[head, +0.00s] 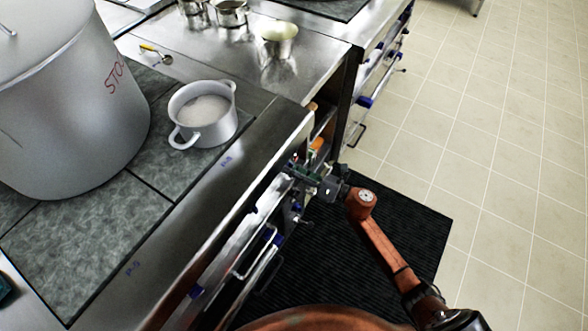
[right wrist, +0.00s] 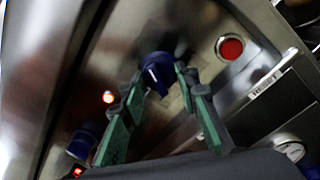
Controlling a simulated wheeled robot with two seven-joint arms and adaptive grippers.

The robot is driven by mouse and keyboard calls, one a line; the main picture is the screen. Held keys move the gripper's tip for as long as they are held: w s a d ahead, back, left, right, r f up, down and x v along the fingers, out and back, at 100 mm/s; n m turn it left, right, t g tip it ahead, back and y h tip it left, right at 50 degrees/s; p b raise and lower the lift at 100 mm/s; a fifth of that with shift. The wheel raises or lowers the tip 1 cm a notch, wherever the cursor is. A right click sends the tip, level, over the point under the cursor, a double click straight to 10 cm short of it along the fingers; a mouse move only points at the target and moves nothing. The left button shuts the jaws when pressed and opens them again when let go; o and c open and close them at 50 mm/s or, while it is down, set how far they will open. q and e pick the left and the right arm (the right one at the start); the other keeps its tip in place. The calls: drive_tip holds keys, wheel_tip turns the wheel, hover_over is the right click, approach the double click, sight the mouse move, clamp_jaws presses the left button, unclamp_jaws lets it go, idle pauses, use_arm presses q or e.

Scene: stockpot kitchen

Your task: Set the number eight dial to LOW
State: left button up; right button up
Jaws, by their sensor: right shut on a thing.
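My right gripper (head: 308,178) is at the stove's front panel, below an edge mark (head: 226,161) that seems to read P-8. In the right wrist view my right gripper (right wrist: 160,84) has its green fingers on either side of a blue dial (right wrist: 156,70), shut on it. The dial has a pale pointer line. Its number and the LOW mark cannot be read. In the head view the gripper hides the dial. My left gripper is not seen.
A large stockpot (head: 75,105) and a small white pot (head: 203,115) stand on the cooktop. The wrist view shows a red button (right wrist: 230,48), a lit red lamp (right wrist: 109,97) and another blue knob (right wrist: 82,143). A black mat (head: 400,215) lies on the floor.

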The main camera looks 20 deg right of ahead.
drive_tip(key=m+p, duration=0.1)
drive_tip(key=m, duration=0.1)
drive_tip(key=m+p, duration=0.1)
drive_tip(key=m, duration=0.2)
drive_tip(key=m+t+p, duration=0.1)
drive_tip(key=m, duration=0.1)
drive_tip(key=shift+r+m+h, duration=0.25)
drive_tip(key=shift+m+h, duration=0.05)
drive_tip(key=shift+m, duration=0.1)
drive_tip(key=m+p, duration=0.3)
drive_tip(key=m, duration=0.3)
drive_tip(key=shift+m+p, duration=0.3)
drive_tip(key=shift+p, duration=0.05)
drive_tip(key=shift+m, duration=0.4)
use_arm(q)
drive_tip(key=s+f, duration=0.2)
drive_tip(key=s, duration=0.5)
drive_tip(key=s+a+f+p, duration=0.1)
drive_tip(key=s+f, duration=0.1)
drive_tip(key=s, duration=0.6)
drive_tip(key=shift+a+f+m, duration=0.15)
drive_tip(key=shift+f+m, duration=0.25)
use_arm(e)
drive_tip(key=shift+m+t+h, duration=0.3)
drive_tip(key=shift+m+h, duration=0.1)
drive_tip(key=shift+m, duration=0.6)
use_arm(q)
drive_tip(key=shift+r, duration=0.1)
use_arm(e)
drive_tip(key=shift+f, duration=0.1)
